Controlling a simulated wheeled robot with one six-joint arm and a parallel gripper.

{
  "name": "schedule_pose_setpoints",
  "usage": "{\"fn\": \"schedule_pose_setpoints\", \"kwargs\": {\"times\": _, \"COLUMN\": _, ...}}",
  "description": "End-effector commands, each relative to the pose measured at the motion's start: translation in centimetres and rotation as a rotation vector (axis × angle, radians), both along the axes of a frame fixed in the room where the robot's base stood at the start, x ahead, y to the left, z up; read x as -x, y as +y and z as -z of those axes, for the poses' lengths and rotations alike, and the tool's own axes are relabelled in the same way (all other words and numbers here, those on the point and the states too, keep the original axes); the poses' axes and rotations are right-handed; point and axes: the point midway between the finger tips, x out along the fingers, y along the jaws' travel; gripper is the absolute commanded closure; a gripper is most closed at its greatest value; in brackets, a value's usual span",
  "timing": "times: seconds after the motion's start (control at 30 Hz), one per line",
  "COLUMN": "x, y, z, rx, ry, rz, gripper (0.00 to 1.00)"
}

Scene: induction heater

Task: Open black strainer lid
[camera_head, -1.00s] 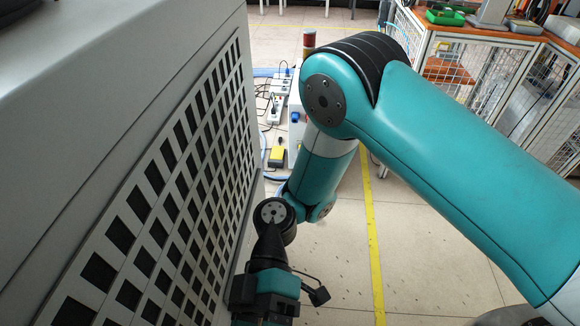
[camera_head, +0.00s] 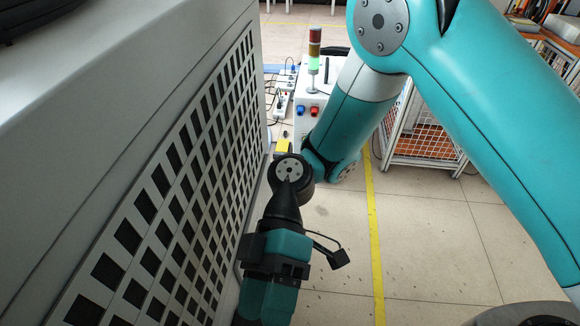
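A light grey housing (camera_head: 120,90) fills the left side, with a slanted panel of dark square holes (camera_head: 165,215) on its side. A black rounded object (camera_head: 40,15) on top of the housing is cut off at the upper left corner. I cannot tell whether it or the panel is the strainer lid. My gripper (camera_head: 268,290) shows as a teal and black body beside the lower right edge of the panel, pointing down. Its fingertips are out of the frame, so I cannot see whether it is open or holds anything. Contact with the panel cannot be told.
A white box with a signal tower (camera_head: 315,60) stands behind my arm, with power strips and cables (camera_head: 283,88) beside it. A wire-mesh rack (camera_head: 415,130) stands at the right back. Tiled floor with a yellow line (camera_head: 373,230) lies open right of the gripper.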

Motion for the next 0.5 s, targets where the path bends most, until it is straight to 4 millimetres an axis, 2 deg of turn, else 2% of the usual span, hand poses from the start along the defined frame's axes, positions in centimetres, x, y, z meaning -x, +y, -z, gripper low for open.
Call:
{"fn": "schedule_pose_setpoints", "kwargs": {"times": 0.03, "x": -0.6, "y": -0.2, "z": -1.3, "rx": 0.021, "ry": -0.031, "rz": 0.022, "gripper": 0.43}}
{"fn": "schedule_pose_setpoints", "kwargs": {"times": 0.27, "x": -3.3, "y": -1.8, "z": -6.7, "rx": 0.175, "ry": -0.188, "rz": 0.176, "gripper": 0.43}}
{"fn": "schedule_pose_setpoints", "kwargs": {"times": 0.37, "x": -4.8, "y": -3.5, "z": -10.1, "rx": 0.279, "ry": -0.283, "rz": 0.304, "gripper": 0.43}}
{"fn": "schedule_pose_setpoints", "kwargs": {"times": 0.5, "x": -6.4, "y": -7.0, "z": -14.8, "rx": 0.440, "ry": -0.411, "rz": 0.539, "gripper": 0.43}}
